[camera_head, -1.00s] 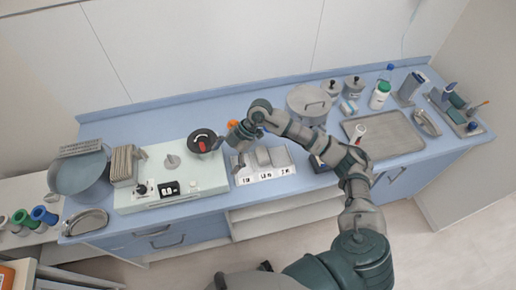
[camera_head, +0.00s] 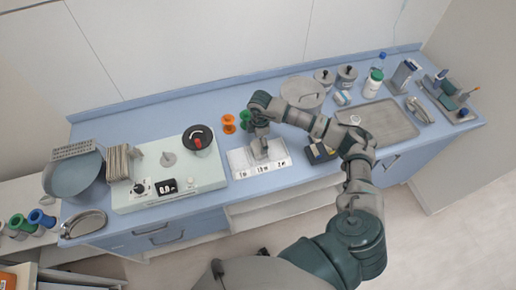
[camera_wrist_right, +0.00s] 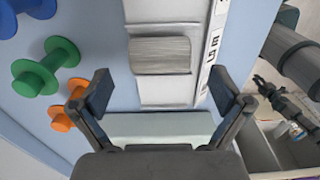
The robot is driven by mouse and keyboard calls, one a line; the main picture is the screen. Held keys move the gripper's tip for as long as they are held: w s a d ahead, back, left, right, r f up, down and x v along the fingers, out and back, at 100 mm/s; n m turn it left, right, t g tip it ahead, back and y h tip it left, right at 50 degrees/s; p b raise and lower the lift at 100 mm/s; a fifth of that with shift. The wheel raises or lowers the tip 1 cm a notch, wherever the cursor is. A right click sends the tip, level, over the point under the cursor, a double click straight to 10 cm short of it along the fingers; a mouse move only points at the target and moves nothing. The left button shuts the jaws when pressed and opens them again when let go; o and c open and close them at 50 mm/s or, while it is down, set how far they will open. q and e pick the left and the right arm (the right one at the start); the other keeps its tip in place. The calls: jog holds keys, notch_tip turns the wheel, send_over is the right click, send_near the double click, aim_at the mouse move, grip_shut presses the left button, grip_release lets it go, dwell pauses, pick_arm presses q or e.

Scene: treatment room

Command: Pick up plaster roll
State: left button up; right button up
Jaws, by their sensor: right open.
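A pale grey ribbed roll (camera_wrist_right: 160,55), which looks like the plaster roll, lies in a compartment of a white labelled tray (camera_wrist_right: 165,10). In the head view the tray (camera_head: 243,170) is on the blue counter, and the gripper hides part of it. My right gripper (camera_head: 261,152) is above the tray. In the right wrist view my right gripper (camera_wrist_right: 160,93) is open and empty, with its fingers spread wider than the roll. The roll lies ahead of the fingertips, with a gap between. My left gripper is not in view.
Green (camera_wrist_right: 47,66) and orange (camera_wrist_right: 65,118) spools stand beside the tray, with a blue spool (camera_wrist_right: 85,17) near them. A pale control box (camera_head: 195,175) with a black-topped pot is to the left. A lidded pot (camera_head: 303,92) stands behind my arm; a metal tray (camera_head: 385,122) lies right.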

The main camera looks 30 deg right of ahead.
aim_at(258, 146)
jog(key=f, duration=0.2)
jog(key=f+p, duration=0.1)
jog(key=f, duration=0.2)
jog(key=shift+w+a+f, duration=0.15)
jog(key=shift+a+f, duration=0.05)
jog(key=shift+f, duration=0.1)
jog(key=c, duration=1.2)
jog(key=shift+o, duration=0.2)
jog(key=shift+r, duration=0.1)
